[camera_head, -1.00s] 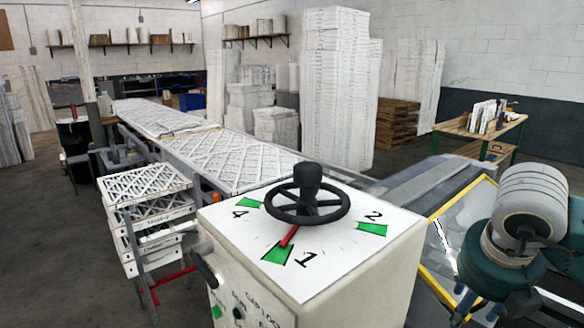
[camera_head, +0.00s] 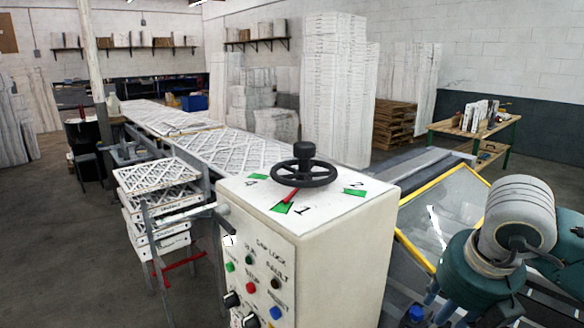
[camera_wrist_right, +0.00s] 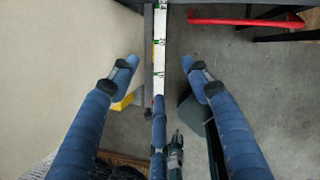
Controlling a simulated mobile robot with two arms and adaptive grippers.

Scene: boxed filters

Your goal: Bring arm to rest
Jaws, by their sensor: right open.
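My right arm (camera_head: 490,255), with grey and teal links, is at the lower right of the head view, beside the control box and a yellow-framed clear panel. My left arm and gripper do not show.
A white control box (camera_head: 325,235) with a black handwheel (camera_head: 304,173) and buttons stands close in front. Stacked boxed filters (camera_head: 160,210) are left of it. A conveyor (camera_head: 230,150) runs behind. Grey floor lies left.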

